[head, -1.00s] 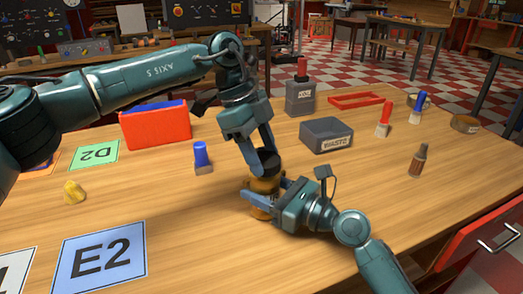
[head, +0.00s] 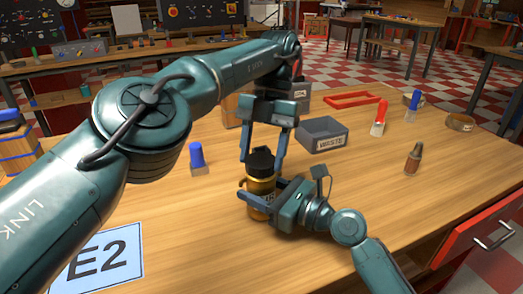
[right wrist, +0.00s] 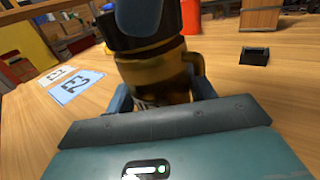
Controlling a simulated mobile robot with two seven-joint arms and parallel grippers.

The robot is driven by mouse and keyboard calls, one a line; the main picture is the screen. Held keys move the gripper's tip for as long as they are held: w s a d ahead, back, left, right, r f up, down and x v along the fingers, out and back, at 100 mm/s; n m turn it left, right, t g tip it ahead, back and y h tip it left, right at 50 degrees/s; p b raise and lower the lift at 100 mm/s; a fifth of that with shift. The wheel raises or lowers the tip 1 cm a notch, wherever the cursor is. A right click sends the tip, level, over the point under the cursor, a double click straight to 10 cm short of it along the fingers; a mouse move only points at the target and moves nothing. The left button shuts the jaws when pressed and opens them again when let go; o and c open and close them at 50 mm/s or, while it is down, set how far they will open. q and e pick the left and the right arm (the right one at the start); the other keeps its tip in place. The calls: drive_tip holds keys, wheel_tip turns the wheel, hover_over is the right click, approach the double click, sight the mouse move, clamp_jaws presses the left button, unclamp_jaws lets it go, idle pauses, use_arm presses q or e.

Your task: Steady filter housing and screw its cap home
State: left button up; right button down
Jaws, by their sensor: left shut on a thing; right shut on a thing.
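The filter housing (head: 262,188) is an amber-brown cylinder standing upright on the wooden table. Its black cap (head: 261,161) sits on top; I cannot tell how far it is threaded. My left gripper (head: 264,160) comes down from above, shut on the cap with one finger on each side. My right gripper (head: 259,200) is shut around the housing's lower body from the right. In the right wrist view the housing (right wrist: 160,78) stands between the right fingers, with the black cap (right wrist: 120,40) above it. A left finger covers part of the cap there.
An E2 card (head: 105,262) lies front left.

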use_arm(q)
drive_tip(key=m+y, duration=0.1)
drive_tip(key=m, duration=0.2)
drive_tip(key=m+t+y, duration=0.1)
drive_tip(key=m, duration=0.2)
drive_tip(key=shift+s+d+t, duration=0.15)
drive_tip(key=shift+t, duration=0.15)
drive_tip(key=m+t, duration=0.1)
drive_tip(key=m, duration=0.2)
drive_tip(key=m+t, duration=0.1)
drive_tip(key=m, duration=0.2)
drive_tip(key=shift+s+m+y, duration=0.15)
drive_tip(key=shift+m+y, duration=0.25)
drive_tip(key=m+t, duration=0.2)
drive_tip(key=m, duration=0.3)
drive_tip(key=shift+s, duration=0.15)
drive_tip(key=m+t+h, duration=0.1)
drive_tip(key=m+t, duration=0.1)
drive_tip(key=m, duration=0.2)
drive_tip(key=shift+m, duration=0.4)
drive_tip(key=o, duration=1)
drive_tip(key=shift+c, duration=0.2)
drive_tip(key=shift+r, duration=2.2)
